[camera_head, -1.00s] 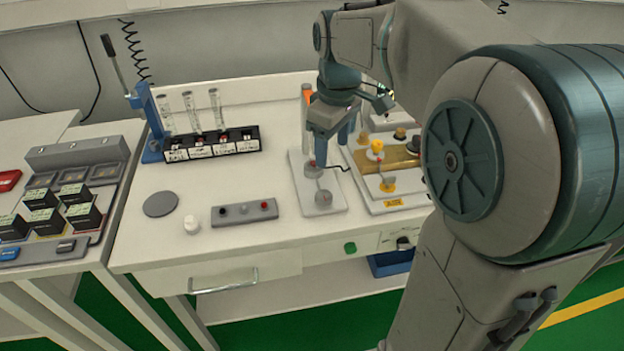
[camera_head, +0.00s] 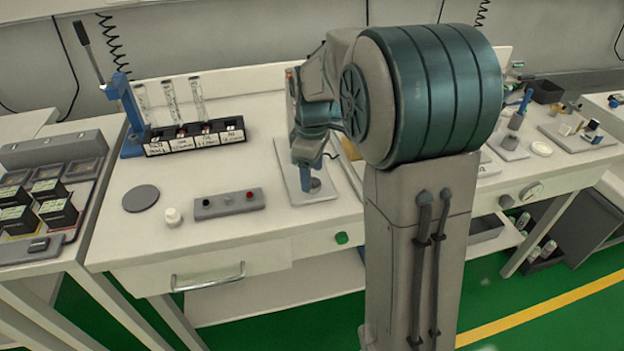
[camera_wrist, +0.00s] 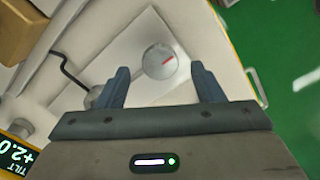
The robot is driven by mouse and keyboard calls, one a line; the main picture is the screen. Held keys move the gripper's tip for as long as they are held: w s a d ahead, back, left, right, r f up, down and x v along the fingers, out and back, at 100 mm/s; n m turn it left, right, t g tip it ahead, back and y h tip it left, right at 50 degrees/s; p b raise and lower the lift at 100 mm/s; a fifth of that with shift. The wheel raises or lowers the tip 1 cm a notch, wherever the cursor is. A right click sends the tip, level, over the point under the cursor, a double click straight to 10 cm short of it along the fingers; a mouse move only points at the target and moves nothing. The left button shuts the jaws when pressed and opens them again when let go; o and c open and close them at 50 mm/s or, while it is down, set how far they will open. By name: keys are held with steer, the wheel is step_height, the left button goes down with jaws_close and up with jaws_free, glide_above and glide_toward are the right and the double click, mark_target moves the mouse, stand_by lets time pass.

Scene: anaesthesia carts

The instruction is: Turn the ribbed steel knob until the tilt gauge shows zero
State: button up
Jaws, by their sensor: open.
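My gripper (camera_wrist: 160,68) is open, with one blue finger to each side of the knob in the picture. I cannot tell how far the tips are above it; no contact shows. The tilt gauge (camera_wrist: 18,154) is a black display at the lower left edge, reading +2.0, partly cut off. In the head view my gripper (camera_head: 308,184) points down over the plate (camera_head: 283,172), with the knob (camera_head: 315,184) partly hidden behind it.
A grey post with a black cable (camera_wrist: 93,97) stands left of the knob in the wrist view. A grey button box (camera_head: 229,203), a white cap (camera_head: 173,217) and a vial rack (camera_head: 195,137) stand left of the plate.

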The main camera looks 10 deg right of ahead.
steer(key=shift+f, duration=1.25)
steer(key=c, duration=1)
